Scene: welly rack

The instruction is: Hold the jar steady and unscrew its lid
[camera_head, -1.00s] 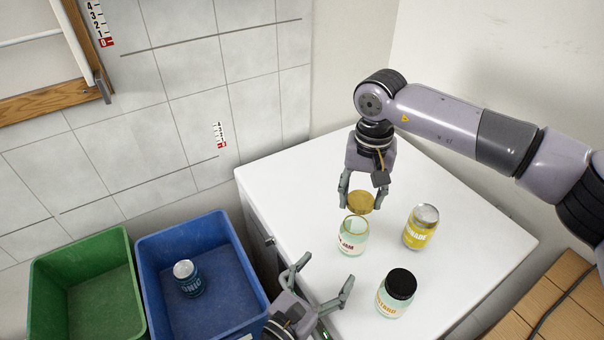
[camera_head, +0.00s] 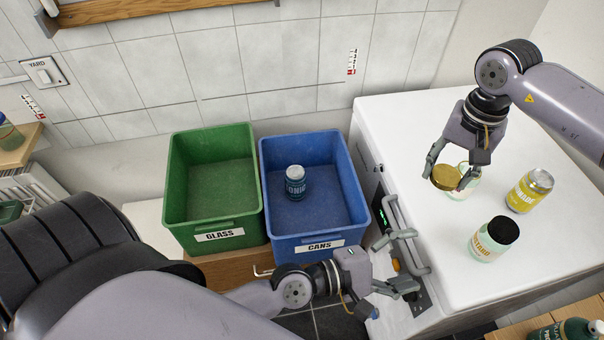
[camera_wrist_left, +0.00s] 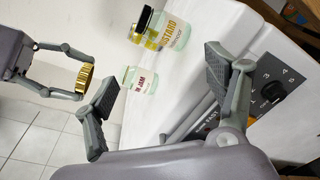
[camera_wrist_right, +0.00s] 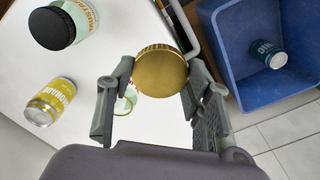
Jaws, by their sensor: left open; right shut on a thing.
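The jam jar (camera_head: 461,187) stands upright and open-topped on the white worktop, partly hidden behind the lid in the head view. It also shows in the left wrist view (camera_wrist_left: 141,81), and partly behind the lid in the right wrist view (camera_wrist_right: 125,103). My right gripper (camera_head: 452,176) is shut on the gold lid (camera_head: 445,179). The lid is off the jar; the left wrist view shows a gap between jar and lid (camera_wrist_left: 84,78). My left gripper (camera_head: 411,262) is open and empty, low beside the worktop's left edge, away from the jar.
A mustard jar with black lid (camera_head: 494,240) and a yellow lemonade can (camera_head: 530,190) stand on the worktop (camera_head: 400,120). Left of it are the blue CANS crate (camera_head: 318,243) holding a tonic can (camera_head: 296,183), and the empty green GLASS crate (camera_head: 215,229). An appliance handle (camera_head: 402,222) is near my left gripper.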

